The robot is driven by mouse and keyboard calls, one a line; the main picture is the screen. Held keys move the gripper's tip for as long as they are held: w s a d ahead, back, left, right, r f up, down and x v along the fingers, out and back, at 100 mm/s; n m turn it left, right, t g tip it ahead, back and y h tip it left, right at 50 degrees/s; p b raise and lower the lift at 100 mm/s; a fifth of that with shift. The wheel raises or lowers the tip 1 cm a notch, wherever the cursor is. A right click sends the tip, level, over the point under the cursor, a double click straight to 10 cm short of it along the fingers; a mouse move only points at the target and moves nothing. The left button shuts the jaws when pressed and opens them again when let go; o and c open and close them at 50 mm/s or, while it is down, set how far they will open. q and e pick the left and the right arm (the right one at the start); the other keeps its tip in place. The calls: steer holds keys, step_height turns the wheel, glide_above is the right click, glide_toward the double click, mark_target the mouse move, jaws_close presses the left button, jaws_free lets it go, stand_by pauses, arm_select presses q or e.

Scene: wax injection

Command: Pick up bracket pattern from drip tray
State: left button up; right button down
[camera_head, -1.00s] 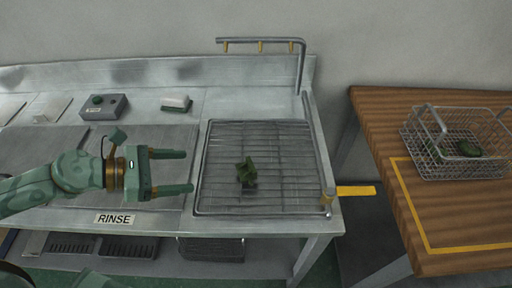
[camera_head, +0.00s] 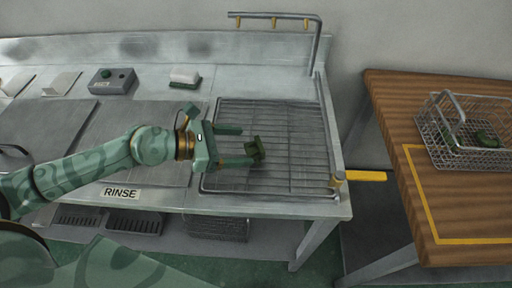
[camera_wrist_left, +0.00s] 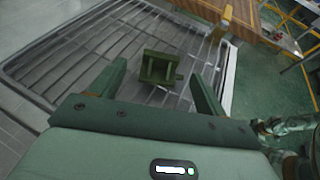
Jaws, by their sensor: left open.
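In the left wrist view the gripper (camera_wrist_left: 160,80) shows clear gaps on both sides of the bracket. My right gripper is not in view.
A bent pipe with brass nozzles (camera_head: 275,22) stands behind the rack. A wire basket (camera_head: 440,135) holding green parts stands on the wooden table (camera_head: 400,95) at right.

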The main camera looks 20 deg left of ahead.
mark_target(257, 145)
arm_select(q)
steer(key=x, duration=0.4)
steer(key=shift+w+d, duration=0.2)
steer(key=shift+d, duration=0.05)
steer(key=c, duration=1)
steer(key=shift+c, duration=0.2)
